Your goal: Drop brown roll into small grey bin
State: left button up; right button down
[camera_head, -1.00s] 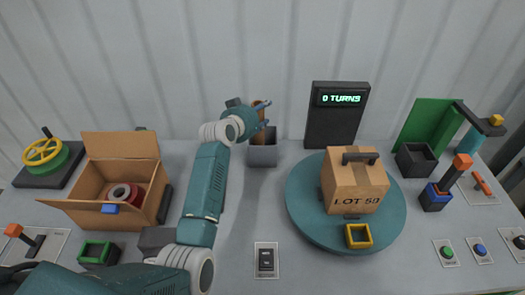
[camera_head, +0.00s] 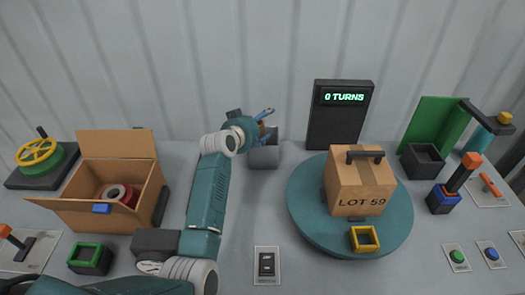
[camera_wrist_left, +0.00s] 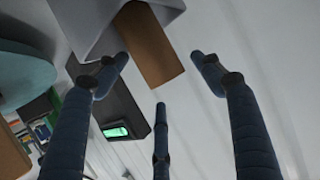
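The small grey bin (camera_head: 264,156) stands at the back middle of the table. The brown roll (camera_head: 262,131) shows just above its rim, partly behind my left gripper (camera_head: 266,121). In the left wrist view, the brown roll (camera_wrist_left: 150,45) sticks out of the mouth of the grey bin (camera_wrist_left: 105,20), its lower part hidden inside. My left gripper (camera_wrist_left: 160,72) has its fingers spread around empty space near the roll's free end, with no finger seen pressing on it. My right gripper is not in view.
A turntable (camera_head: 305,225) with a cardboard box (camera_head: 361,182) stands right of the bin. A display (camera_head: 340,115) stands behind it. The table in front of the bin is mostly clear.

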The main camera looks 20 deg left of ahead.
pick_arm(q)
jog(key=shift+s, duration=0.1)
jog(key=v, duration=1.1)
jog(key=shift+s, duration=0.4)
jog(key=shift+a, duration=0.15)
